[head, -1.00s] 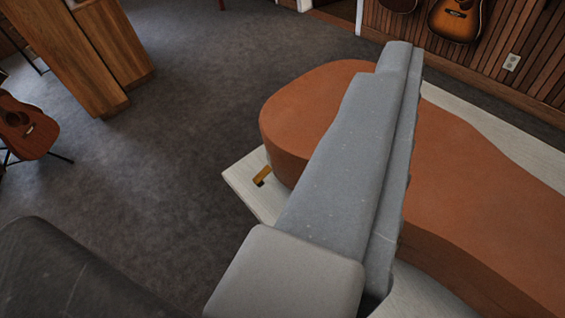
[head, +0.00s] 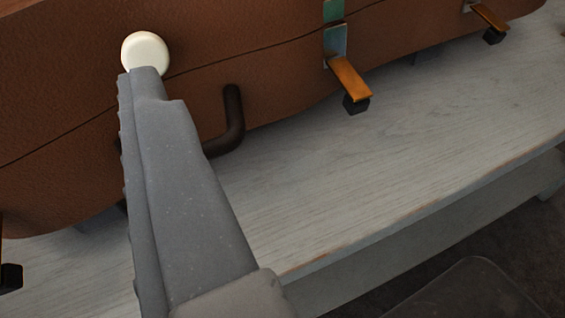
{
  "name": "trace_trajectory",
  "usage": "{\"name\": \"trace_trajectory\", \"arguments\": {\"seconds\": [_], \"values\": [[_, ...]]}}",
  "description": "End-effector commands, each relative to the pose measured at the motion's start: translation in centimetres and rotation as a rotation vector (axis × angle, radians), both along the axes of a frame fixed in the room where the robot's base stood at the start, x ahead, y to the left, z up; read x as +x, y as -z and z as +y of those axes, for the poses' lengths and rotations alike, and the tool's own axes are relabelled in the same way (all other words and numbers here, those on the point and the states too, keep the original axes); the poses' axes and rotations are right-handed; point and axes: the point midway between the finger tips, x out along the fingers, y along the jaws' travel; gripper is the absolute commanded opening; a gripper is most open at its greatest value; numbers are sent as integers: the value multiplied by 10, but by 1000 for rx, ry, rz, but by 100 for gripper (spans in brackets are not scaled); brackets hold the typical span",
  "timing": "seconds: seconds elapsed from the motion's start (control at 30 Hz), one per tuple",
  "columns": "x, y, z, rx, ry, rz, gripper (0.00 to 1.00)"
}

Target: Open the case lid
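The brown case (head: 60,75) lies on a pale wooden bench, its side facing me. A dark seam runs along that side, and the lid above it looks closed. A round cream knob (head: 145,53) is on the case side, by the seam. The tip of my grey gripper (head: 147,74) is right at the knob's lower edge and overlaps it in the picture; I cannot tell if they touch. Only one side of the gripper shows clearly, so its opening is unclear. A dark handle (head: 234,120) is partly hidden behind it.
Latches with orange levers and black ends hang out from the case, one at the middle (head: 350,82) and one at the right (head: 490,17). A black latch end (head: 10,277) shows at far left. The pale bench top (head: 400,150) is clear in front; dark floor lies beyond its edge.

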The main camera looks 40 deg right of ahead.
Motion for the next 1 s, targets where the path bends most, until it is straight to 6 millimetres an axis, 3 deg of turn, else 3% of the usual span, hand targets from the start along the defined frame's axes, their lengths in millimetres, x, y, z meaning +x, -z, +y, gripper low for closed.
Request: {"name": "trace_trajectory", "arguments": {"seconds": [0.03,0.1,0.33,1.0], "values": [[-10,15,1,-44,21,8,48],[-21,25,-2,-93,52,8,48],[-27,35,-10,-151,94,5,48],[72,35,-46,-145,93,5,48]]}}
